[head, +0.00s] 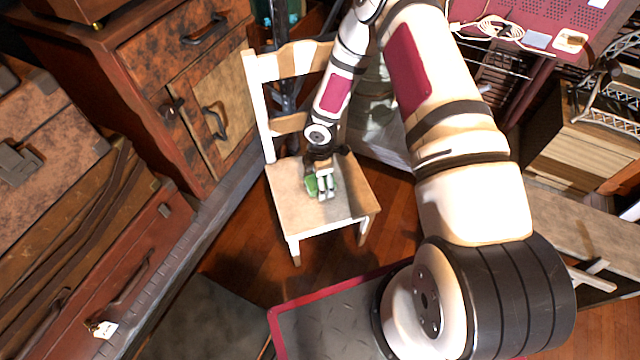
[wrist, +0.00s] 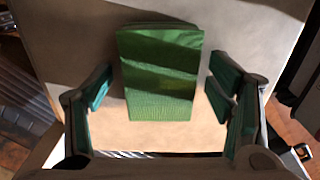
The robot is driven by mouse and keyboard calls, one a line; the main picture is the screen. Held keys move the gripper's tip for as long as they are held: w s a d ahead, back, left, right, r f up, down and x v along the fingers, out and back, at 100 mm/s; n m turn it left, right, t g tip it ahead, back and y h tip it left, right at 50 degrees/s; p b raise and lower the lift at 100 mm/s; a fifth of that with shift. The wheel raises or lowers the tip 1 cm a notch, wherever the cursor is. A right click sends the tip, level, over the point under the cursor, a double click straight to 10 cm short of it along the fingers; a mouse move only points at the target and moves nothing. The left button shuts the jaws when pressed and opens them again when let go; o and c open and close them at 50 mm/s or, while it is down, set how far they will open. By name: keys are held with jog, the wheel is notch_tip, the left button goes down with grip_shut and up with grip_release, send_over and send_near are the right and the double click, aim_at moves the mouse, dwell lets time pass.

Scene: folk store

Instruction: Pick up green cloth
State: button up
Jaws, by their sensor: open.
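The green cloth (wrist: 160,75) lies on the seat of a small white wooden chair (head: 350,210). In the wrist view it is a folded-looking upright rectangle with shadow bands across it. In the head view only a small green patch (head: 312,185) shows, beside my gripper (head: 326,190), which hides the rest. My gripper is open over the seat. In the wrist view its fingers (wrist: 160,88) stand apart at the left and right of the cloth, with a gap on each side. The fingers do not appear to touch the cloth.
A wooden cabinet (head: 185,90) stands left of the chair, and its backrest (head: 290,62) rises behind the seat. Suitcases (head: 70,230) fill the left side. Crates (head: 585,140) and a red table (head: 555,30) stand at the right. Wood floor (head: 245,250) shows in front of the chair.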

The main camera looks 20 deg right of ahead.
jog(key=shift+c, duration=0.2)
jog(key=c, duration=1.2)
jog(key=shift+r, duration=0.15)
jog(key=shift+r+p, duration=0.35)
jog(key=shift+r, duration=0.25)
notch_tip(320, 180, up, 2)
jog(key=shift+r+p, duration=0.25)
jog(key=shift+p, duration=0.4)
jog(key=s+d, duration=0.1)
jog(key=s, duration=0.4)
jog(key=s+d+b, duration=0.1)
jog(key=s, duration=0.4)
jog(key=s+d+r, duration=0.1)
jog(key=s+d, duration=0.1)
jog(key=s, duration=0.3)
jog(key=shift+s, duration=0.25)
